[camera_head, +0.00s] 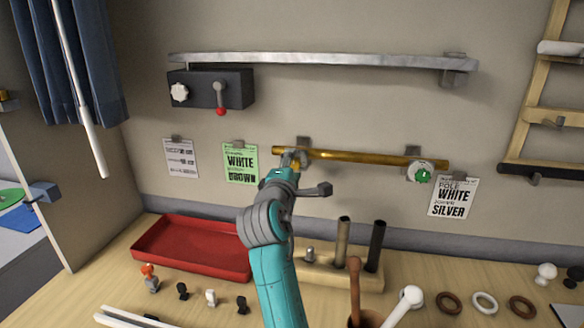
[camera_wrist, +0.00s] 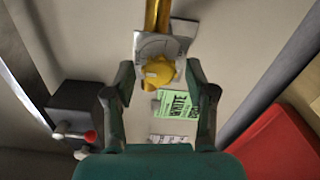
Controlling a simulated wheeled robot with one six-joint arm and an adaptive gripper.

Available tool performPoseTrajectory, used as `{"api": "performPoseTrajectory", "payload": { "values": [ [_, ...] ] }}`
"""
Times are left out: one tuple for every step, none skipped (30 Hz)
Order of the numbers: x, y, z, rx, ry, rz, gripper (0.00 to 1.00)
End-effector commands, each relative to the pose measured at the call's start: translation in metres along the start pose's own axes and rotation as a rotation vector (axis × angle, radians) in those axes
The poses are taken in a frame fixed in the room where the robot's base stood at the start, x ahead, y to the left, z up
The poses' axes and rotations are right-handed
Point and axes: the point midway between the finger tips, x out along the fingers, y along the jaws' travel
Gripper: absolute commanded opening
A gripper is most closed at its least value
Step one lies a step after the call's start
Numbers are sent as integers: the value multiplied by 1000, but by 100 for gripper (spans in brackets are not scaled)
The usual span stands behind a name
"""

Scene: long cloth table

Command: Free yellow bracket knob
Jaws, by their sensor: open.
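The yellow bracket knob (camera_wrist: 158,73) shows in the wrist view, on a grey bracket plate (camera_wrist: 150,42) at the end of a brass rod (camera_wrist: 158,14). My gripper (camera_wrist: 160,74) is open, with one dark finger on each side of the knob and a visible gap on both sides. I cannot tell how deep the knob sits between the fingertips. In the head view my gripper (camera_head: 290,160) is at the left end of the brass rod (camera_head: 365,158) and hides the yellow knob.
A second bracket knob, white and green (camera_head: 422,174), sits at the rod's right end. A grey rail (camera_head: 320,63) and a dark box (camera_head: 240,88) with a red-tipped lever are above left. Paper cards hang below. A red tray (camera_head: 190,248) and a wooden holder (camera_head: 330,275) with upright tubes stand underneath.

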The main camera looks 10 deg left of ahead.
Motion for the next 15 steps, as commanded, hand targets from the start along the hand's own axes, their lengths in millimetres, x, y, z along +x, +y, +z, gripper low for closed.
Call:
{"api": "performPoseTrajectory", "payload": {
  "values": [
    [-2,0,0,0,0,0,56],
    [-3,0,0,0,0,0,56],
    [-6,-1,-1,-1,1,-1,56],
    [-9,-1,-1,-1,1,-1,56],
    [-13,0,-1,-1,1,0,56],
    [-19,0,-1,-1,1,1,56],
    [-24,0,-1,0,1,2,56],
    [-30,0,-1,0,1,1,56],
    [-38,-1,-1,1,2,1,56],
    [-44,0,-2,1,3,1,56],
    [-50,0,-2,1,3,1,56],
    [-58,-1,-1,1,3,0,56],
    [-64,-1,-1,1,3,1,56],
    [-70,0,-1,0,3,1,56],
    [-78,0,-2,0,3,1,56]
  ]
}}
